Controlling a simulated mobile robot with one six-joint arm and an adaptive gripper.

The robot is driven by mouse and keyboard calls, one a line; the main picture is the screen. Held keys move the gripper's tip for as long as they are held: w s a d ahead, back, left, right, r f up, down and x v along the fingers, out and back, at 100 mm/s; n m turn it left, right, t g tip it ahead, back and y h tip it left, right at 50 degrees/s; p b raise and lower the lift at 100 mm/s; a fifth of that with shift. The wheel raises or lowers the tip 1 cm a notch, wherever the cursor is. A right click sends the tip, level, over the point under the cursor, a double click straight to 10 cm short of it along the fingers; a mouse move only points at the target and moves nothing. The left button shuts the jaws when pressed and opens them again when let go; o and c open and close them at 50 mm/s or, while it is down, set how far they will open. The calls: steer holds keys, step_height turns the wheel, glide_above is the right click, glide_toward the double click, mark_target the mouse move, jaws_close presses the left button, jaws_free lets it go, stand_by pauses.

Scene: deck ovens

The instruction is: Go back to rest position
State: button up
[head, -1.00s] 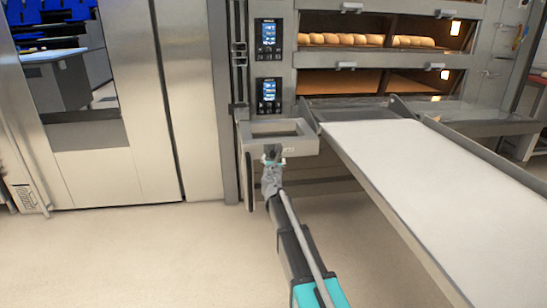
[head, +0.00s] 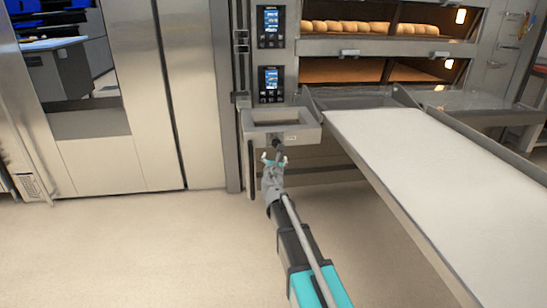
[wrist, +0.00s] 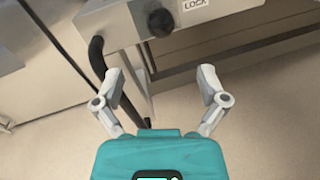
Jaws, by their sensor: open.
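My gripper (head: 274,160) is at the end of my outstretched arm, just in front of and below a grey box-like bracket (head: 308,134) on the oven front. In the wrist view my gripper (wrist: 163,88) has its two fingers spread wide with nothing between them. A dark round knob (wrist: 160,22) sits on the bracket's front face beside a "LOCK" label (wrist: 195,4). The knob also shows in the head view (head: 276,145), just beyond the fingertips. The gripper looks apart from the knob.
A long white loading belt (head: 420,170) slopes from the oven toward the lower right. Deck ovens with bread loaves (head: 345,27) stand behind. A dark curved handle (wrist: 97,57) is left of the gripper in the wrist view. The floor (head: 130,250) at left is clear.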

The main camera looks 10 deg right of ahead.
steer(key=s+d+f+m+g+h+p, duration=0.25)
steer(key=s+d+m+g, duration=0.25)
steer(key=s+m, duration=0.4)
steer(key=s+d+f+m+g+h+p, duration=0.1)
steer(key=s+d+f+m+g+p, duration=0.1)
steer(key=s+d+f+m+g, duration=0.65)
steer(key=s+a+m+g+y+p, duration=0.2)
steer(key=s+a+m+y, duration=0.2)
steer(key=s+a+m, duration=0.4)
steer(key=s+a+m+g+y+p, duration=0.25)
steer(key=s+m, duration=0.35)
steer(key=s, duration=0.5)
step_height(320, 180, up, 38)
steer(key=p, duration=3.7)
steer(key=shift+w+a+r, duration=0.2)
steer(key=shift+w+a, duration=0.1)
steer(key=shift+a, duration=0.05)
